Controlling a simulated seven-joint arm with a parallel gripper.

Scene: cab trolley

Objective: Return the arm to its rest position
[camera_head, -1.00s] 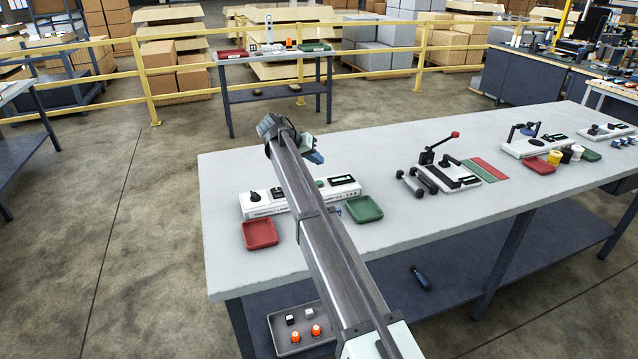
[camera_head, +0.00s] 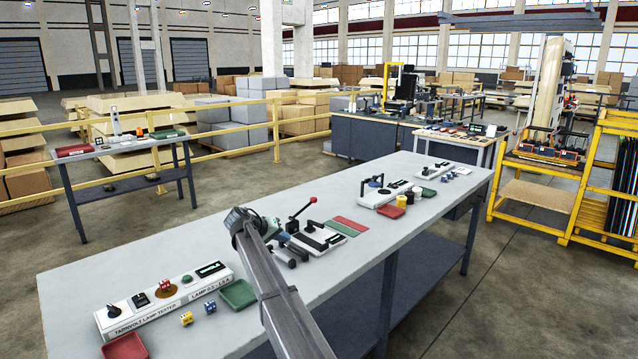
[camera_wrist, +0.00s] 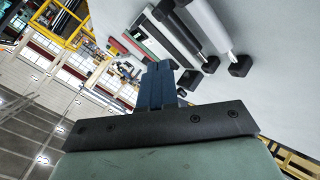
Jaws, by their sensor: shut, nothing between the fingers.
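My gripper (camera_head: 270,229) is shut and empty at the far end of my raised arm. Grey-and-black cylindrical handles (camera_wrist: 188,35) lie beyond the fingers in that view. I cannot tell the exact gap between my gripper and the bench.
A lamp tester (camera_head: 165,305), a red tray (camera_head: 125,347), a green tray (camera_head: 238,294) and small yellow and blue cubes (camera_head: 187,318) are at the bench's near left. A red-and-green mat (camera_head: 349,226) and another fixture (camera_head: 385,191) stand farther right. Open floor (camera_head: 520,270) lies right.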

